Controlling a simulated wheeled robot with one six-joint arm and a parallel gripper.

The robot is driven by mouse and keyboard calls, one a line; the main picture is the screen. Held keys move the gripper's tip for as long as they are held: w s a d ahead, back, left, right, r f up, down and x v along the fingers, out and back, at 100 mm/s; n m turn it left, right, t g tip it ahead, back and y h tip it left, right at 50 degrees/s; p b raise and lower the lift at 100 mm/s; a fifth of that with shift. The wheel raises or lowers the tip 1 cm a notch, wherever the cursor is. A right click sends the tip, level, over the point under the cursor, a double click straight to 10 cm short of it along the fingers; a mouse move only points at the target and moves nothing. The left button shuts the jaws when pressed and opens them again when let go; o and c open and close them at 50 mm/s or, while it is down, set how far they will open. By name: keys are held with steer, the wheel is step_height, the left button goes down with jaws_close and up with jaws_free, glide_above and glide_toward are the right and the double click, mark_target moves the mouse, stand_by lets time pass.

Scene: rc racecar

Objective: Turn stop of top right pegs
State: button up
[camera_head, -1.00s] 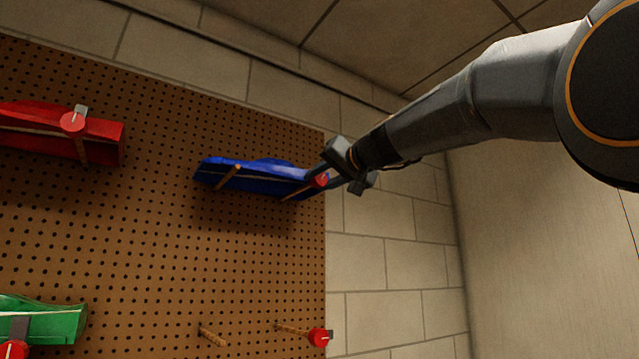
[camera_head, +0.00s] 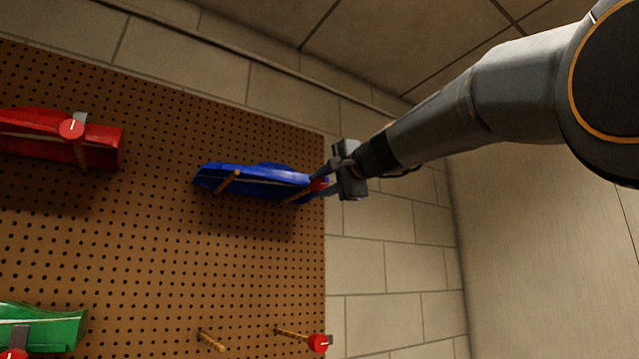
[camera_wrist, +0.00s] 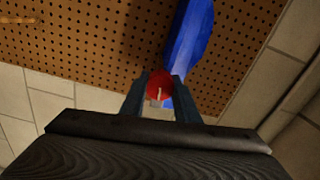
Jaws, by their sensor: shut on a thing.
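The stop of the top right pegs is a red round knob (camera_head: 319,184) with a grey tab, at the end of the right peg under the blue car body (camera_head: 255,180). My gripper (camera_head: 322,183) is shut on this stop at the right edge of the pegboard. In the wrist view the red stop (camera_wrist: 159,86) sits between the two fingers, with a white line on its face and the pale tab towards the palm. The blue body (camera_wrist: 190,40) rises beyond the fingers. The fingers partly hide the stop in the head view.
A red car body (camera_head: 60,140) with its own red stop (camera_head: 71,128) hangs at the left of the pegboard (camera_head: 150,260). A green body (camera_head: 45,325) is at lower left. An empty peg (camera_head: 211,341) and a peg with a red stop (camera_head: 318,343) stick out below.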

steer(key=shift+m, duration=0.7)
steer(key=o, duration=1)
steer(key=shift+o, duration=0.2)
steer(key=shift+d, duration=0.1)
steer(key=b+v, duration=0.2)
steer(key=v, duration=0.5)
steer(key=shift+s+d, duration=0.2)
steer(key=shift+s, duration=0.15)
